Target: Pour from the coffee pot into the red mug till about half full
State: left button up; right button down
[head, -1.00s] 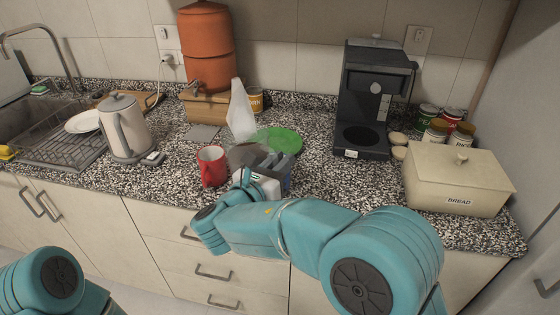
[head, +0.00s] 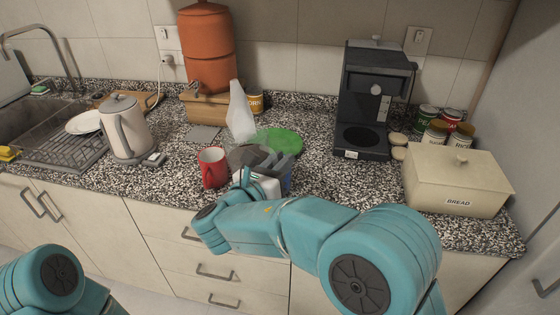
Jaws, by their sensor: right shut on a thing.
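The red mug (head: 211,169) stands upright on the speckled counter, left of my right gripper. Its inside is too small to tell how much is in it. The coffee pot (head: 246,156), dark and see-through, is just right of the mug, its near-left side close to the mug's rim. It looks tilted towards the mug, but I cannot tell whether it touches the rim or whether liquid is flowing. My right gripper (head: 262,180) is shut on the pot; its fingers are partly hidden by my own wrist. My left gripper is out of view; only its arm shows at lower left.
A green plate (head: 280,141) and a white cone-shaped thing (head: 240,112) are behind the pot. The coffee machine (head: 373,100) and bread box (head: 458,182) are at right.

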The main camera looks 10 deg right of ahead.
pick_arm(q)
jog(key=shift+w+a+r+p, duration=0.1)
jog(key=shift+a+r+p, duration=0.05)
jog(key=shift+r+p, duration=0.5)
pick_arm(e)
jog(key=shift+w+r, duration=0.1)
jog(key=shift+r, duration=0.35)
